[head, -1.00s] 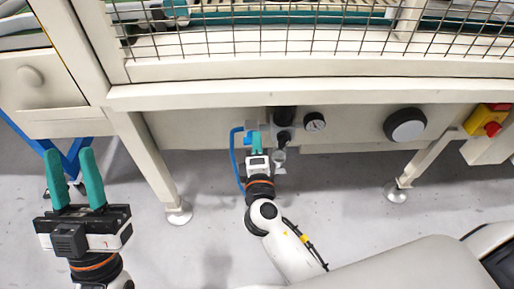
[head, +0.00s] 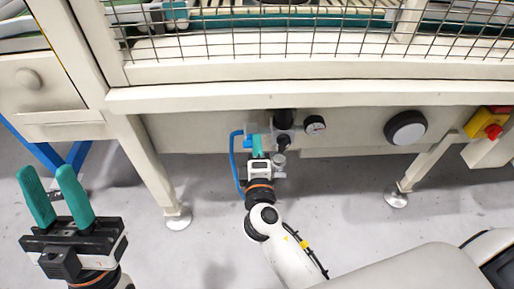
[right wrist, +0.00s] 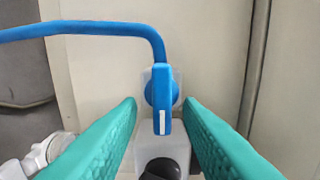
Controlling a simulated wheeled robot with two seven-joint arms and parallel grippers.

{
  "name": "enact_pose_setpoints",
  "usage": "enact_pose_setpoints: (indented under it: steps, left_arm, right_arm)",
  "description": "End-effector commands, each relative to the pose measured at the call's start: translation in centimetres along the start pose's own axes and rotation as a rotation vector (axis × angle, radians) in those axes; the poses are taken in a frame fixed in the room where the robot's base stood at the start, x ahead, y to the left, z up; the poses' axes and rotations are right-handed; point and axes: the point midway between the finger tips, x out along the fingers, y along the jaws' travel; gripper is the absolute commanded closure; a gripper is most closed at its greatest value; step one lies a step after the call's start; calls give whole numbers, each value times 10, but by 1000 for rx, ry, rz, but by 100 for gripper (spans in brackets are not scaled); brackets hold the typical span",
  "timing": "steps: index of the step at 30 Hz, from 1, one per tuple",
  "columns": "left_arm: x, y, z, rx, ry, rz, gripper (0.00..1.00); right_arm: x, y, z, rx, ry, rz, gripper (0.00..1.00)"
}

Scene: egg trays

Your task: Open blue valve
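The blue valve (right wrist: 162,98) shows in the right wrist view as a blue handle with a white mark, pointing down on a pale fitting. A blue hose (right wrist: 90,28) runs from it to the left. In the head view the valve (head: 247,134) is small, just beyond my right gripper (head: 258,148). In the right wrist view my right gripper (right wrist: 164,105) is open, with one teal finger on each side of the handle and gaps between. My left gripper (head: 50,190) is open and empty at the far left, away from the valve.
A pressure gauge (head: 315,125) and black regulator parts (head: 284,120) sit right of the valve. A round black-and-white knob (head: 405,128) and a red emergency button (head: 493,132) are farther right. The machine's beige ledge (head: 300,96) overhangs, with a wire mesh above. Legs stand either side.

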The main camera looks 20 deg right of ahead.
Motion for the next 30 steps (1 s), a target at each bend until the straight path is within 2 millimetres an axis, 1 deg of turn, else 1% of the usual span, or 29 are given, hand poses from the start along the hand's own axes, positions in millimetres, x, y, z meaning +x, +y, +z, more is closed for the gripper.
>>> enact_pose_setpoints:
  steps: [5,8,11,18,21,25,30]
  left_arm:
    - [0,0,0,0,1,0,64]
    - [1,0,-1,1,8,0,64]
    - [1,0,-4,1,23,0,64]
    - [1,0,-5,2,30,0,64]
    - [1,0,-4,2,27,0,64]
    - [1,1,-4,2,26,0,64]
    - [1,1,-4,2,27,1,64]
  right_arm:
    - [-2,0,0,-1,0,-1,67]
    - [-12,0,0,0,-1,1,67]
    - [-30,0,0,-1,-1,3,67]
    - [-82,1,0,-2,-2,3,67]
    - [-99,1,0,-2,-1,3,67]
    - [-113,1,0,-1,0,1,67]
    - [-120,0,0,0,-1,0,67]
